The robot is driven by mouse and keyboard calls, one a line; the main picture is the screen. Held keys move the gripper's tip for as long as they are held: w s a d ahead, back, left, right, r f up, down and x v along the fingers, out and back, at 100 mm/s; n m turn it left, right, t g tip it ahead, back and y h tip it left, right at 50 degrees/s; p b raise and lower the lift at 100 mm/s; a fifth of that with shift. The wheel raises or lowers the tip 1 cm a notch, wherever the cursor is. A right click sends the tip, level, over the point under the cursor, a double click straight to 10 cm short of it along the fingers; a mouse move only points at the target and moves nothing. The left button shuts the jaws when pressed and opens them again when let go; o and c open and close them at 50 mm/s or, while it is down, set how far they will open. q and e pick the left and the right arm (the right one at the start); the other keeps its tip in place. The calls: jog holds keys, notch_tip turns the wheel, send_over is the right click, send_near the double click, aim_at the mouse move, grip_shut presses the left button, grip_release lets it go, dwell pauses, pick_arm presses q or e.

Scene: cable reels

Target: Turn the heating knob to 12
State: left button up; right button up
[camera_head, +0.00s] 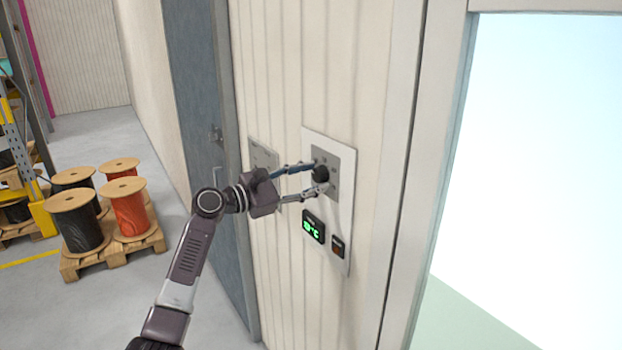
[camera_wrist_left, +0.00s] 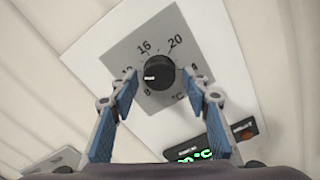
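The heating knob (camera_wrist_left: 160,72) is round and black, on a grey dial plate (camera_wrist_left: 118,50) with numbers around it. In the left wrist view its white mark points left and slightly down, seemingly between 8 and 12. The knob also shows in the head view (camera_head: 320,173). My left gripper (camera_wrist_left: 160,87) is open, its two blue-grey fingers spread to either side of the knob with gaps visible between them and it. It reaches the panel from the left in the head view (camera_head: 318,178). The left finger partly covers the 12. My right gripper is not in view.
A white wall panel (camera_head: 343,225) carries the dial, a green-lit temperature display (camera_head: 313,227) and a small switch (camera_head: 338,246). Another grey plate (camera_head: 262,157) is behind the gripper. A bright doorway is at right; cable reels (camera_head: 130,207) on a pallet stand at left.

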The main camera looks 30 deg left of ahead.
pick_arm(q)
jog(key=shift+s+a, duration=0.1)
jog(key=shift+s, duration=0.05)
jog(key=v, duration=1.1)
jog(key=shift+s, duration=0.35)
jog(key=shift+a, duration=0.1)
